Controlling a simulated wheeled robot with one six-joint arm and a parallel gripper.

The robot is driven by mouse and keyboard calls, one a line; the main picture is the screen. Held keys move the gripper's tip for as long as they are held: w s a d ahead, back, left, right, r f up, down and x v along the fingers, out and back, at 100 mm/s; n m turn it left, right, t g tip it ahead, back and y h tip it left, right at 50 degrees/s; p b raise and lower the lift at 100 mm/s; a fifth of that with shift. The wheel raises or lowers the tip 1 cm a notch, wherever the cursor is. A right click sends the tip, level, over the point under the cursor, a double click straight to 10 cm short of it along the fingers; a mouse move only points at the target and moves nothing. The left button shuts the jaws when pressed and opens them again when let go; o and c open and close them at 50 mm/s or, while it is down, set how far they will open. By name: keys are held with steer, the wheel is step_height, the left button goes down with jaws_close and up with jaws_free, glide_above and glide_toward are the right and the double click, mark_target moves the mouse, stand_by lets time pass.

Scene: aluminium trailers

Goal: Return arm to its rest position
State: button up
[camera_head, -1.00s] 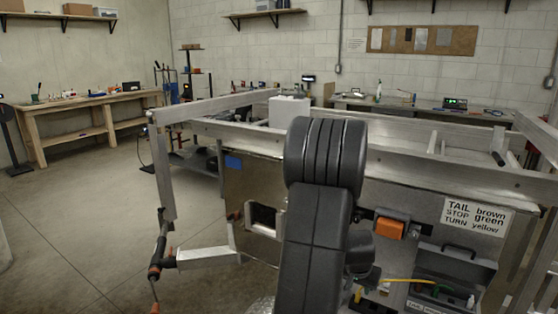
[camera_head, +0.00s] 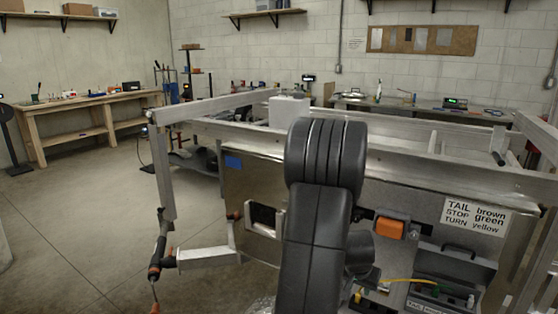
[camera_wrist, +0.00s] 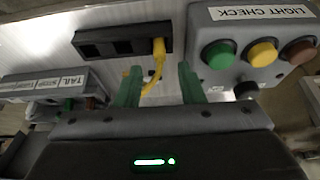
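My arm's dark links rise in the middle of the head view and cover part of the trailer's end panel; my gripper is hidden there. In the wrist view my gripper (camera_wrist: 158,76) shows two green fingers standing apart, with nothing clasped between them. Beyond them, a yellow cable (camera_wrist: 153,86) runs up to a yellow plug (camera_wrist: 158,48) seated in the right end of a black socket strip (camera_wrist: 110,42). The cable shows in the gap between the fingers, but I cannot tell whether it touches one.
The LIGHT CHECK box (camera_wrist: 255,50) with green, yellow and brown buttons is at the right, close to the fingers. A grey box labelled TAIL (camera_wrist: 50,95) is at the left.

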mark_target(358, 294)
steer(key=b+x, duration=0.1)
steer(key=x, duration=0.3)
steer(key=shift+f, duration=0.4)
step_height(358, 294, up, 11)
steer(key=p, duration=0.2)
steer(key=w+a+n+p, duration=0.1)
steer(key=a, duration=0.2)
steer(key=w+a+f+n+p, duration=0.1)
steer(key=a, duration=0.3)
steer(key=w+a+p, duration=0.1)
steer(key=w+a, duration=0.1)
steer(key=a, duration=0.1)
steer(key=shift+w+a+f+n+t+y, duration=0.1)
steer(key=shift+a+f+n+t+y, duration=0.2)
steer(key=shift+a+n+y, duration=0.1)
steer(key=a+f+n+p, duration=0.1)
steer(key=a+f+p, duration=0.1)
steer(key=a, duration=0.8)
steer(key=shift+y, duration=0.3)
steer(key=shift+w, duration=0.1)
